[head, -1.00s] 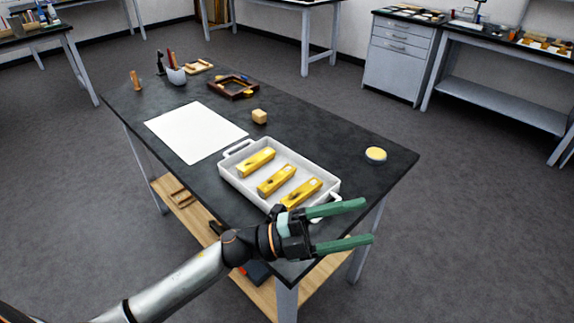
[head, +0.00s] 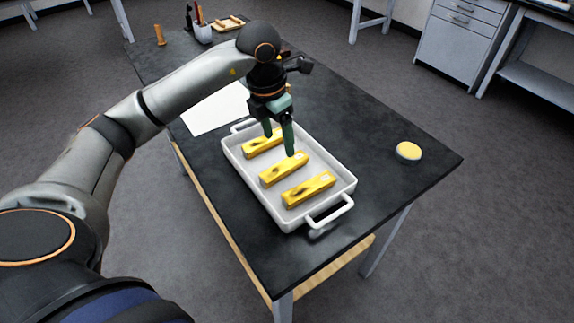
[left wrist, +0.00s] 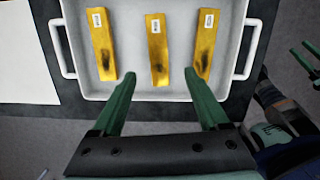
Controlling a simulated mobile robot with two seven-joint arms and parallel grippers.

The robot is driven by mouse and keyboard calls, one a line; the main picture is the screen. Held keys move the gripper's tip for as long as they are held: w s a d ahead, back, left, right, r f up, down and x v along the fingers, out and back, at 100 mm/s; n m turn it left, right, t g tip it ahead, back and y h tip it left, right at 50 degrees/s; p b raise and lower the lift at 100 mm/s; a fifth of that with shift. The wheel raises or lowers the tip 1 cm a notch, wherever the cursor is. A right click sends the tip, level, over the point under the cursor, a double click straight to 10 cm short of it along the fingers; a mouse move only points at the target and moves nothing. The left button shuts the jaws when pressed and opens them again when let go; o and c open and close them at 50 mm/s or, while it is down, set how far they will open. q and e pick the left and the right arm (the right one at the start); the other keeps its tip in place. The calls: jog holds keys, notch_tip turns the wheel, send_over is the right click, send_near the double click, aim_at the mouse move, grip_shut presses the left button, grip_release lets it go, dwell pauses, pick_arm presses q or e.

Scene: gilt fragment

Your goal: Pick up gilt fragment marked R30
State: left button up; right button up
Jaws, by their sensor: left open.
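Three gilt fragments lie apart, side by side, in a white tray (head: 233,165). They are the far one (head: 258,147), the middle one (head: 284,168) and the near one (head: 308,189). In the left wrist view they run left (left wrist: 103,45), middle (left wrist: 158,50) and right (left wrist: 203,45). Each has a dark patch and a small white label too small to read, so I cannot tell which is R30. My left gripper (head: 279,145) is open and empty, pointing down above the tray. In the left wrist view its fingertips (left wrist: 159,74) straddle the middle fragment's lower end. Part of my right gripper (left wrist: 306,57) shows at that view's right edge.
A white sheet (head: 212,112) lies beyond the tray on the dark table (head: 385,195). A round yellow-topped tin (head: 408,151) stands to the right. A cup of tools (head: 203,33) stands at the far end. The tabletop between tray and tin is clear.

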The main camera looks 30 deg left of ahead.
aim_at(285, 165)
pick_arm(q)
jog(key=f, duration=0.3)
jog(key=shift+w+d+f, duration=0.15)
jog(key=shift+w+f, duration=0.1)
jog(key=shift+f, duration=0.15)
jog(key=shift+w+f+p, duration=0.15)
jog(key=shift+w+f, duration=0.05)
jog(key=shift+f, duration=0.7)
jog(key=shift+w+f+p, duration=0.1)
jog(key=shift+w+f, duration=0.1)
jog(key=shift+f, duration=0.7)
jog(key=shift+w+f+p, duration=0.15)
jog(key=shift+w+f, duration=0.05)
jog(key=shift+f, duration=0.7)
grip_shut()
